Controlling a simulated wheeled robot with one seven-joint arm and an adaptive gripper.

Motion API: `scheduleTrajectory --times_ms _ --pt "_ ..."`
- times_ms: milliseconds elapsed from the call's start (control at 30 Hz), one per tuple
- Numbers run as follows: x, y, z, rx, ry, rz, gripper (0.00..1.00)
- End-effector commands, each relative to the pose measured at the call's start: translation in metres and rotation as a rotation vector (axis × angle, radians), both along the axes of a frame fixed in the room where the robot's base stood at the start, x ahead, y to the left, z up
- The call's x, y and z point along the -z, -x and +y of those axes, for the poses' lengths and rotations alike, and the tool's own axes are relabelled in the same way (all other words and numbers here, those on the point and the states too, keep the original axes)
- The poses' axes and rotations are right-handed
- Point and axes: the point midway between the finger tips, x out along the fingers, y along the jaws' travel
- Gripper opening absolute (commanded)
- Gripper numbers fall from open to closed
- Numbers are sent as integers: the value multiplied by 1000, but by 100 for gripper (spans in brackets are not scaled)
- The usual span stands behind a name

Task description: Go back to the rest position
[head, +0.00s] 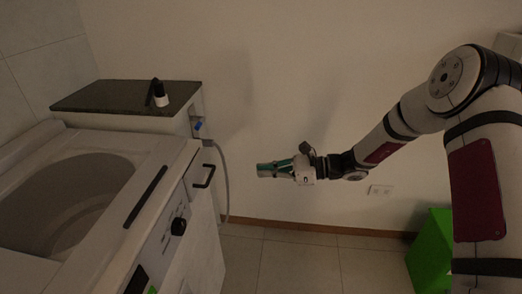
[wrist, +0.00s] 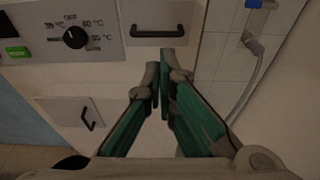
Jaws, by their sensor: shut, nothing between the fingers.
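My gripper (head: 268,169) has green fingers and is held out in mid-air at the middle of the head view, pointing left. It is to the right of the white machine and touches nothing that I can see. In the wrist view my gripper (wrist: 160,82) has its fingertips together with nothing between them. A small black and white dispenser (head: 160,93) stands on the dark counter top (head: 112,97) at the left, apart from my gripper.
A white machine (head: 174,170) with an open round tub fills the left. Its dial (wrist: 75,38) and black handle (wrist: 157,32) show in the wrist view. A grey hose (head: 226,190) hangs beside it. A green box (head: 430,250) stands at the right. The floor between is clear.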

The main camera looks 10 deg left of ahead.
Motion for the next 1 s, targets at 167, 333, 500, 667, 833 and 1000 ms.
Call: scheduleTrajectory --times_ms 167,333,500,667,833,1000 --pt "-12 6 -2 -26 24 -32 0" --pt "-56 40 -9 -143 137 -170 0" --pt "-105 88 -26 -300 296 -352 0" --pt "-145 133 -48 -439 445 -516 0" --pt "-183 180 -77 -579 603 -681 0" --pt "-217 227 -109 -711 761 -836 0"
